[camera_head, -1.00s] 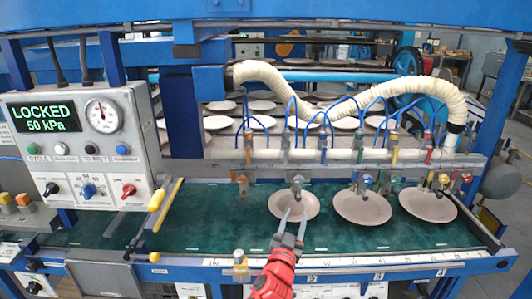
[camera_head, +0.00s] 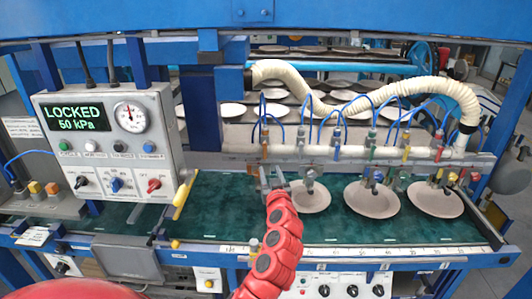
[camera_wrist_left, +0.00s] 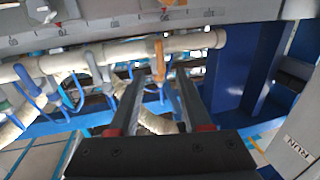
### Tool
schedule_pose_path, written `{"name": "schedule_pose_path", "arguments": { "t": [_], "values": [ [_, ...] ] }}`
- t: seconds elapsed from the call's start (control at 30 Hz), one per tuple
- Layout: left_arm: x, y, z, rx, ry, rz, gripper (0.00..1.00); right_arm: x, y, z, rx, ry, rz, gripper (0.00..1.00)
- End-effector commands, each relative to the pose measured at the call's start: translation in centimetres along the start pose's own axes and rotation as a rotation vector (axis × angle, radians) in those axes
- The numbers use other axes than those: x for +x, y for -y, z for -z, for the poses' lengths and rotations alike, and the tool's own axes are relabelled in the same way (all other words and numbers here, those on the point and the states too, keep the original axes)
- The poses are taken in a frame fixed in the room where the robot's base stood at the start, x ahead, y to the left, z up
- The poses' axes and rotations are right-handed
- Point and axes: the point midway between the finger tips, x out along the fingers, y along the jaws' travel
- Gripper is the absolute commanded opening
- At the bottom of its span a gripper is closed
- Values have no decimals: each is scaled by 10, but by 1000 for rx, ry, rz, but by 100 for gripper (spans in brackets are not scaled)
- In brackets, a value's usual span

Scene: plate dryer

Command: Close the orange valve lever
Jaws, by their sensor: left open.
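The orange valve lever (camera_head: 265,144) is at the left end of the white manifold pipe in the head view. It is the leftmost of a row of coloured levers. In the left wrist view the orange lever (camera_wrist_left: 159,60) hangs across the pipe, between the lines of the two open fingers and near their tips. My left gripper (camera_head: 272,178) is open, just below the lever in the head view, and its fingers (camera_wrist_left: 155,88) point at the pipe in the wrist view. I cannot tell whether they touch the lever. My right gripper is not in view.
A grey lever (camera_head: 300,143) and a blue lever (camera_head: 337,142) stand to the right on the pipe. Plates (camera_head: 371,199) lie on the green belt (camera_head: 225,210) below. A control box (camera_head: 110,140) reading LOCKED, 50 kPa stands at the left. Blue hoses loop above.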

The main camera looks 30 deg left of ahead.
Motion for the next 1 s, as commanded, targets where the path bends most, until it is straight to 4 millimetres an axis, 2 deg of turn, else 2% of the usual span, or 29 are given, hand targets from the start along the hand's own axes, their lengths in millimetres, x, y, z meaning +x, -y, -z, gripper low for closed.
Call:
{"name": "schedule_pose_path", "arguments": {
  "t": [0.03,0.2,0.5,0.7,1.0],
  "values": [
    [9,1,4,0,3,3,48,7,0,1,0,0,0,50],
    [36,1,3,1,3,3,48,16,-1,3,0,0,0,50],
    [75,0,2,-1,-1,2,48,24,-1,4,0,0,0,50],
    [89,0,1,0,-1,1,48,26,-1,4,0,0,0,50],
    [93,-1,0,0,0,-2,48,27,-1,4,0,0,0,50]
  ]
}}
